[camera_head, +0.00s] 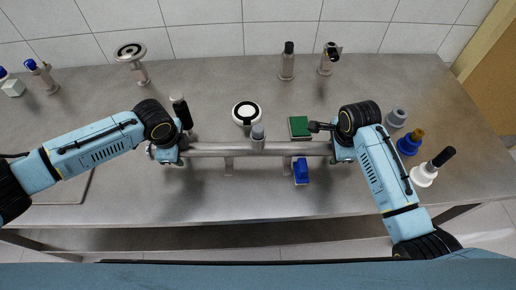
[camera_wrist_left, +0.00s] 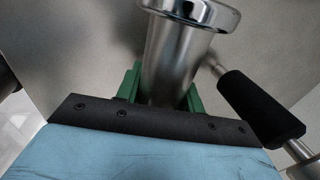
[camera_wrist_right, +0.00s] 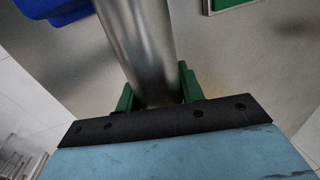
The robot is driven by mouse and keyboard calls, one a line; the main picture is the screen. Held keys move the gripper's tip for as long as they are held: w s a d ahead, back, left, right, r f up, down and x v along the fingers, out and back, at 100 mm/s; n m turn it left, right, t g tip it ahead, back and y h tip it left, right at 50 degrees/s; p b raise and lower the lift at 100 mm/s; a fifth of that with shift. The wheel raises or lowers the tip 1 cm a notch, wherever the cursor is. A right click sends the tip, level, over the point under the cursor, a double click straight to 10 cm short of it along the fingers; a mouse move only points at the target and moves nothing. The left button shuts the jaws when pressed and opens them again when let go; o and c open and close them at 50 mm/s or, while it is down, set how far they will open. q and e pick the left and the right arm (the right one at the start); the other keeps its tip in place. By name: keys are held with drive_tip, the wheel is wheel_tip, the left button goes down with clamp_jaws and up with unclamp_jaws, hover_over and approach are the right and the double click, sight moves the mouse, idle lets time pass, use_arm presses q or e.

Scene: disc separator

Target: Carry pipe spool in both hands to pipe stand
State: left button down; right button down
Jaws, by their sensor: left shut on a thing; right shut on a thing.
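The steel pipe spool (camera_head: 215,149) lies level across the middle of the metal table in the head view, with a short upright stub at its centre. My left gripper (camera_head: 176,153) is shut on its left end, and my right gripper (camera_head: 335,151) is shut on its right end. In the left wrist view the pipe (camera_wrist_left: 172,65) runs between green fingers to a flange. In the right wrist view the pipe (camera_wrist_right: 140,45) also sits between green fingers. Short grey supports (camera_head: 229,163), possibly the pipe stand, show below the pipe; I cannot tell whether it rests on them.
A blue object (camera_head: 301,172) is just in front of the pipe. A round white-and-black part (camera_head: 246,113) and a green block (camera_head: 300,127) are behind it. Several fittings stand at right, including a white one (camera_head: 424,175). A black-handled part (camera_head: 181,112) is beside my left gripper.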

use_arm(q)
drive_tip(key=shift+w+r, duration=0.1)
drive_tip(key=shift+r, duration=0.05)
use_arm(e)
drive_tip(key=shift+w+r, duration=0.1)
drive_tip(key=shift+r, duration=0.05)
